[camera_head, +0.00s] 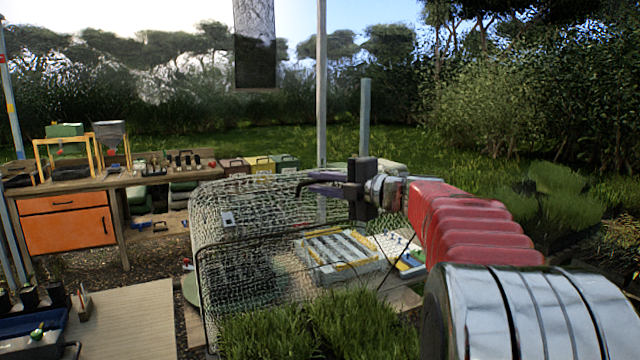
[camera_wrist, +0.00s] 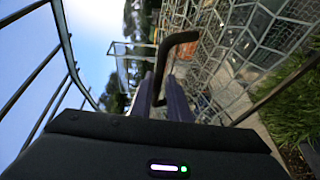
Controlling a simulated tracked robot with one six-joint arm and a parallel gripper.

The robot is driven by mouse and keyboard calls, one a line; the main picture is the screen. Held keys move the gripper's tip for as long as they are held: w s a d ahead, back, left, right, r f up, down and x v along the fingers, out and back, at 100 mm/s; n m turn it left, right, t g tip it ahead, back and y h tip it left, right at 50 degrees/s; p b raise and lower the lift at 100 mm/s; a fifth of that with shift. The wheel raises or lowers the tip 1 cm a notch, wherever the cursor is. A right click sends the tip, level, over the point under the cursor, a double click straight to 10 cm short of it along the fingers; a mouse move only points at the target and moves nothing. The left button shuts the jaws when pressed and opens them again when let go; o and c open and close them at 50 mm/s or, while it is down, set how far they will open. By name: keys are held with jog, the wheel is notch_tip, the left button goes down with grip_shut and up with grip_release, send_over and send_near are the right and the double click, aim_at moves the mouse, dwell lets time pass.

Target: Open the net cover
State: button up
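The net cover (camera_head: 235,225) is a rounded wire-mesh cage with a dark rim at the middle of the head view. Its mesh also fills the upper right of the wrist view (camera_wrist: 235,65). My gripper (camera_head: 322,184) is at the cover's upper right side. In the wrist view, a dark bent handle bar (camera_wrist: 180,39) runs down between my gripper's two fingers (camera_wrist: 165,98). The fingers lie close along both sides of it and look shut on it. The exact contact is hard to see. My red and silver arm reaches in from the right and hides part of the cover's right side.
A grey and yellow tray (camera_head: 340,252) lies behind the mesh. Grass (camera_head: 310,325) grows in front. A wooden bench (camera_head: 160,180) with an orange drawer unit (camera_head: 67,232) stands left. A grey post (camera_head: 364,120) rises close behind my gripper.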

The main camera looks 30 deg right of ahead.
jog(key=shift+s+d+r, duration=0.1)
jog(key=shift+s, duration=0.2)
jog(key=f+v, duration=0.1)
jog(key=v, duration=1.2)
jog(key=shift+r, duration=0.45)
jog(key=shift+s+d, duration=0.1)
jog(key=shift+c, duration=0.5)
